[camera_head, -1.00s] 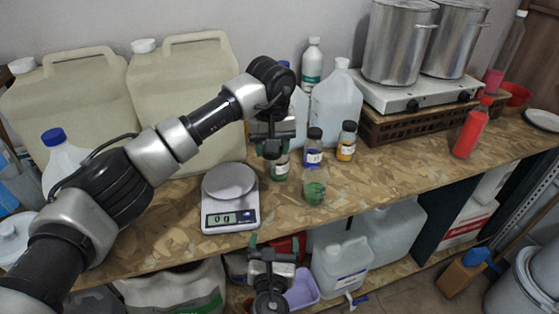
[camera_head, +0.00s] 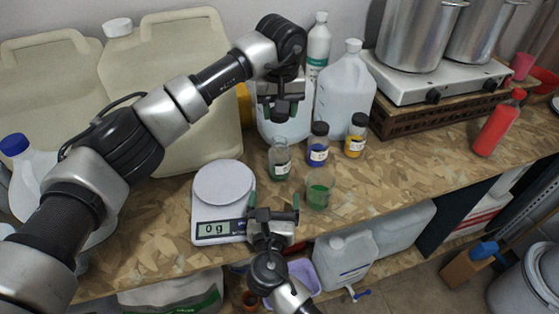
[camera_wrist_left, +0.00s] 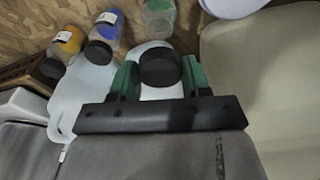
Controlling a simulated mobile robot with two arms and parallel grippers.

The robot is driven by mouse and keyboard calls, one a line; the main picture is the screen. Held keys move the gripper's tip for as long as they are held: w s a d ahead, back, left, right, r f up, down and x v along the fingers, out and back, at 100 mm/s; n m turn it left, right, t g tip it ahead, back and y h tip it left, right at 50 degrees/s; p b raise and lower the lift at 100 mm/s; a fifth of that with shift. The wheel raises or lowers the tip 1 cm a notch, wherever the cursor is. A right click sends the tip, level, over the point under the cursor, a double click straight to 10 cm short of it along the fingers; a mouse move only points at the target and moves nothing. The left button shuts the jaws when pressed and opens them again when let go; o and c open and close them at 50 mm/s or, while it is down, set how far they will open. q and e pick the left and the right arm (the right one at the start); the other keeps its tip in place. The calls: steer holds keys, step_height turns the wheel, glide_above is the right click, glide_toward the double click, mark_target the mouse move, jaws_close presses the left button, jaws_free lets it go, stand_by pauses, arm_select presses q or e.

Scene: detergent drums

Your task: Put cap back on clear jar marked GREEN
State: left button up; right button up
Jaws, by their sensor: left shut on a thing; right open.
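The clear jar with green contents and a white label (camera_head: 280,160) stands upright on the bench with its mouth bare. It shows at the top of the left wrist view (camera_wrist_left: 159,18). My left gripper (camera_head: 279,108) is shut on a black cap (camera_wrist_left: 160,67) and holds it above and behind that jar, apart from it. My right gripper (camera_head: 273,213) is open and empty at the bench's front edge, in front of the jar. A clear beaker with green contents (camera_head: 319,190) stands just right of the jar.
Black-capped jars of blue (camera_head: 318,146) and yellow (camera_head: 355,136) stand close on the right. A scale (camera_head: 222,184) reading 0 g is on the left. Large jugs (camera_head: 345,90) stand behind. A red bottle (camera_head: 497,125) is far right; bench between is clear.

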mark_target(278, 164)
arm_select(q)
steer(key=shift+w+f, duration=0.15)
steer(key=shift+w, duration=0.1)
arm_select(e)
steer(key=w, duration=0.8)
steer(key=w+d, duration=0.1)
steer(key=w, duration=0.3)
steer(key=shift+w+f, duration=0.1)
steer(key=shift+w, duration=0.1)
steer(key=c, duration=1.4)
arm_select(q)
steer(key=shift+f, duration=2.5)
steer(key=shift+f, duration=0.85)
steer(key=shift+f, duration=0.55)
